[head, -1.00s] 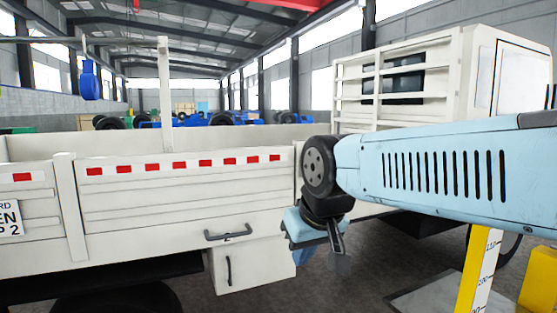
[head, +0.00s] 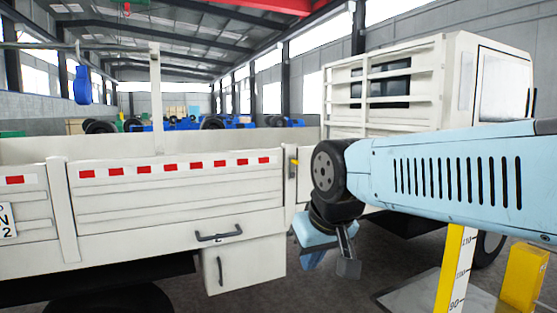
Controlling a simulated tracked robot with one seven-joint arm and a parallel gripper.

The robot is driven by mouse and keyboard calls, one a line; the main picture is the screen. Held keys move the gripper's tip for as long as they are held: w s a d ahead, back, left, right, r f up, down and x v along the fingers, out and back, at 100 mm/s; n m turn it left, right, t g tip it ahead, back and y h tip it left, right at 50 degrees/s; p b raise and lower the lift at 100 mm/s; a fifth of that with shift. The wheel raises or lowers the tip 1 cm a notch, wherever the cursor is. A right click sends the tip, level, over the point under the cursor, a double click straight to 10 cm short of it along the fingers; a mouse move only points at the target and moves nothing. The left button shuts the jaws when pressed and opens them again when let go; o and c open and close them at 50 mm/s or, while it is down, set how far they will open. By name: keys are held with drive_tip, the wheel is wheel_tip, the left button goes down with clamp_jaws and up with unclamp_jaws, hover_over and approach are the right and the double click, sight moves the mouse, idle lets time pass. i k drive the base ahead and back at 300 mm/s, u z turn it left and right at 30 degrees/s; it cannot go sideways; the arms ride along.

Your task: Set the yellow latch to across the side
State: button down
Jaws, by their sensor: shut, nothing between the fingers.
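The yellow latch (head: 294,161) is a small yellow piece on the post at the right end of the truck's white side panel (head: 180,200). It is too small to tell which way its handle is turned. My gripper (head: 347,264) hangs at the end of my light blue arm, below and to the right of the latch and apart from it. Its dark fingers point down and are shut with nothing held.
A grey handle (head: 218,237) sits low on the side panel, above a white box (head: 243,265) under the bed. The truck cab (head: 455,85) stands behind my arm. A yellow post with a scale (head: 457,268) stands at the lower right.

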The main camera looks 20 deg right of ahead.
sight(294, 162)
drive_tip(key=z, duration=0.05)
drive_tip(key=i, duration=0.95)
drive_tip(key=u, duration=0.1)
